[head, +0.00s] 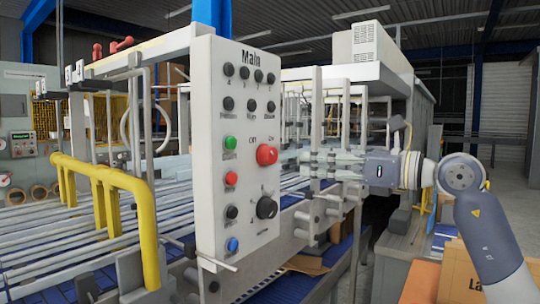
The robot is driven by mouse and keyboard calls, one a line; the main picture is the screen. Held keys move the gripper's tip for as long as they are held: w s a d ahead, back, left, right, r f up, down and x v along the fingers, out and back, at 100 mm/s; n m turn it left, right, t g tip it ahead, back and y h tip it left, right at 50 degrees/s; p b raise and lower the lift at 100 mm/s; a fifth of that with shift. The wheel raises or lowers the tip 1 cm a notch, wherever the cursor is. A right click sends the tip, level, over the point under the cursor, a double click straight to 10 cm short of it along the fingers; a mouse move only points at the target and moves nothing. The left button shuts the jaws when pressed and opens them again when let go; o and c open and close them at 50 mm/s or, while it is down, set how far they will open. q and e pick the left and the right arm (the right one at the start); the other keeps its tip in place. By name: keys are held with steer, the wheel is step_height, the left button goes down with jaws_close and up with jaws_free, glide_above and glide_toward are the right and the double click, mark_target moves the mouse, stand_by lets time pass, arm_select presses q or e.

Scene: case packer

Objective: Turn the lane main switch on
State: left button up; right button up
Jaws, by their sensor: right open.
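A pale upright control panel (248,95) headed "Main" stands in the middle. On it, a red knob (266,155) sits beneath small marks that seem to read "Off" and "On"; which way it points is too small to tell. A larger black rotary knob (267,207) sits lower, with marks around it. My right gripper (305,163) is open and empty, its fingers pointing left towards the panel. It is right of the red knob at about the same height, apparently clear of it. My left gripper is out of view.
The panel also carries a green button (229,142), a red button (231,179), a blue button (233,245) and several black ones. A yellow rail (105,175) and conveyor rollers lie to the left. Upright metal bars (316,110) stand behind my gripper. A cardboard box (458,270) is at lower right.

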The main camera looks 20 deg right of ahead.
mark_target(274, 157)
steer(key=p+x, duration=0.3)
steer(key=x, duration=0.6)
steer(key=shift+w+r+p, duration=0.1)
steer(key=shift+w+p, duration=0.1)
steer(key=shift+p, duration=0.1)
steer(key=shift+w+a, duration=0.35)
steer(key=shift+w, duration=0.1)
steer(key=c, duration=1.1)
